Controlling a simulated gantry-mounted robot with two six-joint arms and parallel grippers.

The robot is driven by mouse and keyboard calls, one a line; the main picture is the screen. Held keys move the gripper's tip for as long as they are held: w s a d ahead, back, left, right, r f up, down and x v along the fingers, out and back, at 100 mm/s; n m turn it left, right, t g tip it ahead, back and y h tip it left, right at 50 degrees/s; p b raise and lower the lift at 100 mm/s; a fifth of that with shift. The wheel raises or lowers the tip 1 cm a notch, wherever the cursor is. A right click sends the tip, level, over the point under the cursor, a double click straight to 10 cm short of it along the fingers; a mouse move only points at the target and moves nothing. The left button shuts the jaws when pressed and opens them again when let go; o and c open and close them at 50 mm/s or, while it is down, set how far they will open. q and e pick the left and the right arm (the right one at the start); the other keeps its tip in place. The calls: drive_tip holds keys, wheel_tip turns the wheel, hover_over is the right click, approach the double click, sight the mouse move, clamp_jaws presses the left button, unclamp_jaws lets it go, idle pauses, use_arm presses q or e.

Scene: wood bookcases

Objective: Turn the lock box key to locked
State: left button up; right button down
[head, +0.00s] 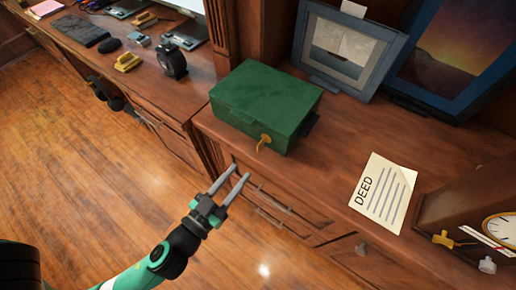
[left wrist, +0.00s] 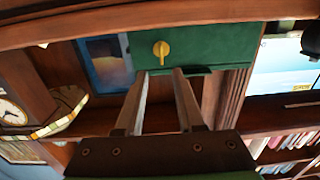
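A green lock box (head: 268,103) stands shut on the wooden cabinet top in the head view. A brass key (head: 264,142) sticks out of its front face near the right end. In the left wrist view the box front (left wrist: 212,47) fills the upper middle, with the round yellow key (left wrist: 161,50) in it. My left gripper (head: 241,170) is open and empty, below and in front of the box, apart from the key. In the left wrist view its two fingers (left wrist: 164,72) point toward the key. My right gripper is not in view.
A paper marked DEED (head: 383,194) lies right of the box. A wooden clock (head: 500,227) stands at the lower right. Framed pictures (head: 345,47) lean behind.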

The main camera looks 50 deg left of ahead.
sight(262, 144)
use_arm(q)
drive_tip(key=p+x, duration=0.2)
drive_tip(key=x, duration=0.6)
drive_tip(key=shift+w+a+r, duration=0.15)
drive_tip(key=shift+w+a, duration=0.05)
drive_tip(key=shift+w, duration=0.1)
drive_tip(key=shift+w+a, duration=0.1)
drive_tip(key=shift+w, duration=0.2)
clamp_jaws()
